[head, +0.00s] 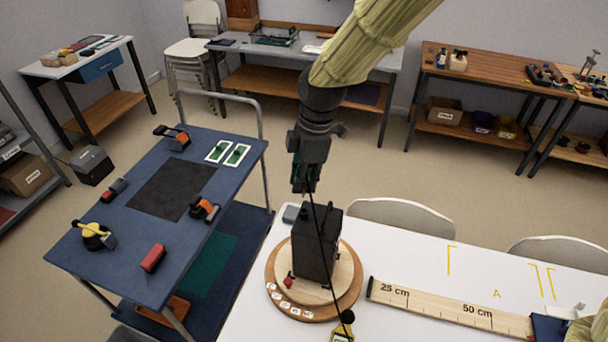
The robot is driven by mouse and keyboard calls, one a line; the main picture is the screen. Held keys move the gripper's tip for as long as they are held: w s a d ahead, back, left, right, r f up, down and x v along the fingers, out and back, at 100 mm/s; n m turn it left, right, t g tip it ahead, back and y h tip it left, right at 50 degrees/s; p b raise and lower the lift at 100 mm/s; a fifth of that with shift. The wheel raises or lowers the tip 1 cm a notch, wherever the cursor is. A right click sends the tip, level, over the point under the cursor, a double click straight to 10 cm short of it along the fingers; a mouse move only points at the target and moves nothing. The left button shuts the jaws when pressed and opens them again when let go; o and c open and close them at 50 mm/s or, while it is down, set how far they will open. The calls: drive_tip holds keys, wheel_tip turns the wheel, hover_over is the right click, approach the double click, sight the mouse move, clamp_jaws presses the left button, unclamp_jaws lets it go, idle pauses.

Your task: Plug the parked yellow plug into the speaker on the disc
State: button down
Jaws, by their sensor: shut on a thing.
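The speaker (316,243) is a black box standing upright on a round wooden disc (273,272) on the white table. A small red knob-like part (288,282) shows low at its front left. My gripper (304,187) points down just above the speaker's top and is shut on the end of a thin black cable (323,256). The plug at that end is hidden by the fingers, and its colour cannot be told. The cable runs down in front of the speaker to a black round part (347,317) by a yellow device (343,333) at the bottom edge.
A wooden ruler (450,308) marked 25 cm and 50 cm lies right of the disc on the white table (415,260). Pale tags sit on the disc's front rim. Chairs (395,215) stand behind the table. A blue cart (120,240) with clamps stands left.

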sight(304, 193)
drive_tip(key=shift+w+f+b, duration=0.15)
drive_tip(key=shift+f+b, duration=0.2)
drive_tip(key=shift+f, duration=0.3)
drive_tip(key=shift+s+f+b, duration=0.2)
drive_tip(key=shift+f+b, duration=0.35)
drive_tip(key=shift+f, duration=0.05)
drive_tip(key=shift+f+b, duration=0.95)
drive_tip(key=shift+f, duration=0.75)
drive_tip(key=shift+f, duration=0.5)
drive_tip(key=c, duration=1.3)
unclamp_jaws()
drive_tip(key=shift+w+r, duration=0.1)
